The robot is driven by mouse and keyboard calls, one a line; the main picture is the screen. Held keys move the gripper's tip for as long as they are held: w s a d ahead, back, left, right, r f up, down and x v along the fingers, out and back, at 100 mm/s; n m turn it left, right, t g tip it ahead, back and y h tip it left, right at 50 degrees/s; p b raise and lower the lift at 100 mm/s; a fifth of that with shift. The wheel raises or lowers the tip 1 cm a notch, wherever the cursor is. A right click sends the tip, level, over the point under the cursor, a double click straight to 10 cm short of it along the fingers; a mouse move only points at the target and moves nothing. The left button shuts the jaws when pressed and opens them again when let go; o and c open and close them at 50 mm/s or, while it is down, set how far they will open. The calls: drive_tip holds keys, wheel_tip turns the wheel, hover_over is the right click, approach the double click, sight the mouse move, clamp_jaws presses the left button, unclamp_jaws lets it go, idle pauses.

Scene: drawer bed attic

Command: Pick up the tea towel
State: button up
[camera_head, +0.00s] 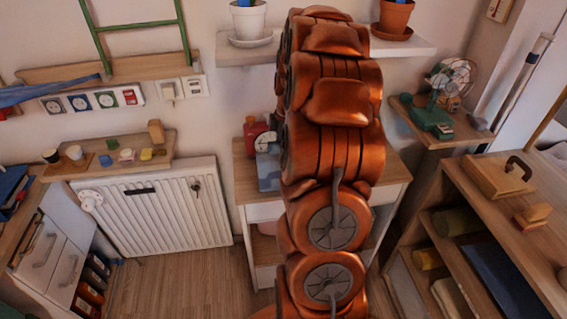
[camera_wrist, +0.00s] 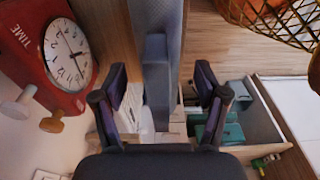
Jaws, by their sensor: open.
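The tea towel (camera_wrist: 156,98) is a grey-blue cloth in the wrist view. It lies over the wooden table top and its narrow end hangs past the edge. My gripper (camera_wrist: 161,74) is open, with one dark finger on each side of the cloth and a visible gap on both sides. I cannot tell how deep the fingers reach around it. In the head view a blue cloth (camera_head: 268,172) that looks like the towel shows on the small table, left of my arm. My arm hides the gripper there.
A red clock (camera_wrist: 68,50) stands close on the left of the towel. A wire basket (camera_wrist: 288,22) is at the upper right in the wrist view. Below the edge is an open drawer (camera_wrist: 262,130) holding teal items. A shelf with potted plants (camera_head: 415,46) is above the table.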

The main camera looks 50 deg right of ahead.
drive_tip(key=shift+c, duration=0.3)
clamp_jaws()
idle(0.4)
